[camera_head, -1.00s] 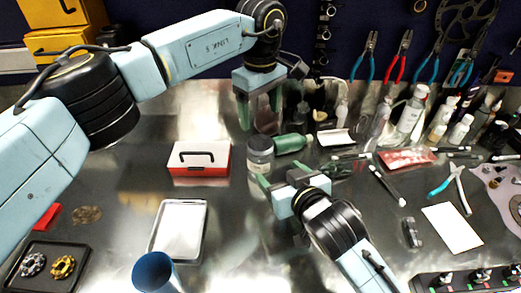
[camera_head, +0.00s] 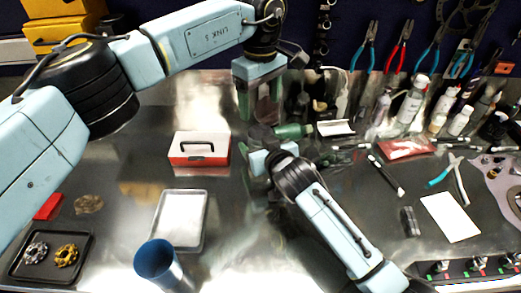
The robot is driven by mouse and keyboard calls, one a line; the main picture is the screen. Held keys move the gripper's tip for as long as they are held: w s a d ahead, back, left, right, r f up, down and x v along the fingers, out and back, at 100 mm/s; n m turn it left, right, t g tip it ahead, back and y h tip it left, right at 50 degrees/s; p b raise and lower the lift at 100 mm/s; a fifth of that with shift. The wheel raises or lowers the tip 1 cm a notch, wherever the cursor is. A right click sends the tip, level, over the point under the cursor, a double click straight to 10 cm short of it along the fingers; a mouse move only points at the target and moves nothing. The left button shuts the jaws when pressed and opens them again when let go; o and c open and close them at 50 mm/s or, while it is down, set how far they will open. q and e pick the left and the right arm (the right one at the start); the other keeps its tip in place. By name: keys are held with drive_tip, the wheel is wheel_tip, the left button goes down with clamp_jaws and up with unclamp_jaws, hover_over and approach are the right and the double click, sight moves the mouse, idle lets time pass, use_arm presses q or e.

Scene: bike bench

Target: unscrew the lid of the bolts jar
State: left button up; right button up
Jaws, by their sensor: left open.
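The bolts jar (camera_head: 263,136) stands upright near the middle of the bench. Only a dark part near its top shows now, because my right gripper covers the rest. My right gripper (camera_head: 258,160) is right in front of the jar at its near side. Its fingers are hidden, so I cannot tell whether it touches or holds the jar. My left gripper (camera_head: 261,108) points down above and behind the jar. Its greenish fingers are apart, with no jar or lid between them.
A green bottle (camera_head: 293,131) lies just right of the jar. A red and white box (camera_head: 199,156) stands to the left. A metal tray (camera_head: 180,238), blue cup (camera_head: 156,260) and black tray (camera_head: 87,262) are nearer. Several bottles (camera_head: 412,105) stand at the back right.

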sight(261, 132)
drive_tip(key=shift+c, duration=0.2)
drive_tip(key=c, duration=1)
use_arm(q)
drive_tip(key=shift+c, duration=0.9)
use_arm(e)
drive_tip(key=c, duration=0.5)
use_arm(q)
drive_tip(key=n, duration=0.4)
drive_tip(key=shift+f, duration=0.1)
use_arm(e)
clamp_jaws()
use_arm(q)
drive_tip(key=shift+n, duration=0.3)
drive_tip(key=shift+f, duration=3.9)
drive_tip(key=c, duration=0.6)
drive_tip(key=o, duration=0.9)
